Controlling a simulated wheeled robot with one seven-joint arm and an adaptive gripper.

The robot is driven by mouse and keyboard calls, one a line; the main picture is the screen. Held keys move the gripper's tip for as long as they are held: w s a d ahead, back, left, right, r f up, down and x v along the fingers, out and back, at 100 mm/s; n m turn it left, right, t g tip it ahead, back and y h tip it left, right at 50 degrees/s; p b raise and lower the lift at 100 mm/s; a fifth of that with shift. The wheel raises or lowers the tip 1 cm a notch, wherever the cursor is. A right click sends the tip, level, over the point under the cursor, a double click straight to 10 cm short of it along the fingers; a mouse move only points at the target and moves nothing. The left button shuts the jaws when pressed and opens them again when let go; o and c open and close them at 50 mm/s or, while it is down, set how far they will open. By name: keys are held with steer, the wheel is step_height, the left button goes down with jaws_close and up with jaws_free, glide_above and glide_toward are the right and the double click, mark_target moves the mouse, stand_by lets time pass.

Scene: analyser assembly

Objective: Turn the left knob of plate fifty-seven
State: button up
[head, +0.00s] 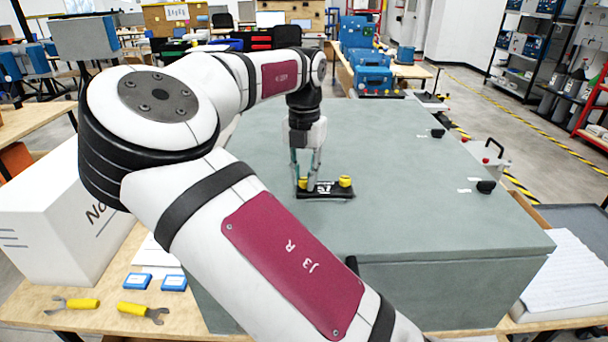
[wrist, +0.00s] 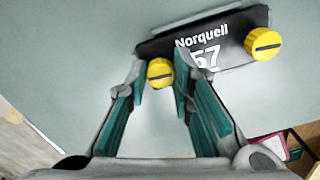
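Plate fifty-seven is a black plate (wrist: 228,52) marked "Norquell 57" in the wrist view. It also shows in the head view (head: 325,190), lying on the grey-green analyser housing (head: 400,170). Its left yellow knob (wrist: 160,72) has a slot across its top and sits between my gripper's fingertips (wrist: 160,70). The fingers stand on either side of this knob, with narrow gaps seeming to show; contact cannot be told. The right yellow knob (wrist: 263,43) is clear of the fingers. In the head view my gripper (head: 306,170) points down over the plate's left end.
Black knobs (head: 486,187) and small white labels lie on the housing's right side. A white box (head: 65,215) stands at the left. Yellow-handled tools (head: 140,310) and blue boxes (head: 174,283) lie on the wooden table. The housing top around the plate is clear.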

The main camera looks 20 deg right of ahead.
mark_target(304, 179)
steer(key=o, duration=0.3)
steer(key=shift+w+r, duration=0.1)
steer(key=shift+w, duration=0.05)
steer(key=shift+o, duration=0.2)
step_height(304, 179, up, 12)
stand_by(0.5)
